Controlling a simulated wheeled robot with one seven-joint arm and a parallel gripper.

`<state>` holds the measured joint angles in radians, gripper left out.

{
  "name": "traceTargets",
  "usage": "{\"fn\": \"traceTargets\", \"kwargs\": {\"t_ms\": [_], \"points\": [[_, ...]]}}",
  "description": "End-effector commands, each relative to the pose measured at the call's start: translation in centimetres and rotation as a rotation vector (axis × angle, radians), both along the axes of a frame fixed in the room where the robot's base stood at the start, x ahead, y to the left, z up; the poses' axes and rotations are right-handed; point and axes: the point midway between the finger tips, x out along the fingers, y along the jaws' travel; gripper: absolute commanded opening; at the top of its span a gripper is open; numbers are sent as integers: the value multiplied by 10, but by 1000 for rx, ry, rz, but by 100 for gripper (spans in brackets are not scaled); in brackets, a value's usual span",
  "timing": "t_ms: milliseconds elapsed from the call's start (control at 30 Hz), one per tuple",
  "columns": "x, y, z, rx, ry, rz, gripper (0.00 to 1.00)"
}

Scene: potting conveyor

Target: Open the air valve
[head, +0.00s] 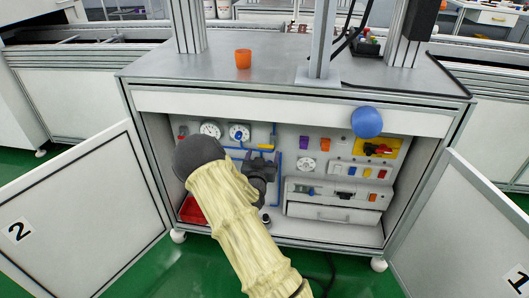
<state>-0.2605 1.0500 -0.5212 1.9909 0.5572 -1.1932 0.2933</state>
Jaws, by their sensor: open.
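An open cabinet under the workbench holds a panel with blue air piping (278,165) and two round gauges, one of them a dial (210,129) at the upper left. A small yellow part (265,146) sits on the blue piping; it looks like a valve handle, but its exact position is too small to tell. My gripper (266,170) is inside the cabinet opening, in front of the piping and just below the yellow part. It is open and appears empty. My arm, in a cream sleeve, hides the lower left of the panel. I cannot tell whether the gripper touches the piping.
Cabinet doors marked 2 (85,220) and 1 (480,225) stand open on both sides. A red and yellow switch (378,148) and a drawer unit (330,213) are at right. A blue ball (367,121) is at the bench's front edge. An orange cup (243,59) stands on top.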

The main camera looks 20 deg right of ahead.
Motion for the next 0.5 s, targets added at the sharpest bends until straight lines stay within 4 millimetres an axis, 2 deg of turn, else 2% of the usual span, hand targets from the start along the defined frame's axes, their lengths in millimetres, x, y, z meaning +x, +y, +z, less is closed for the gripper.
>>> {"fn": "traceTargets", "kwargs": {"t_ms": [200,500], "points": [[28,-19,-2,-1,-1,0,78],[36,-25,0,-1,1,-1,78]]}}
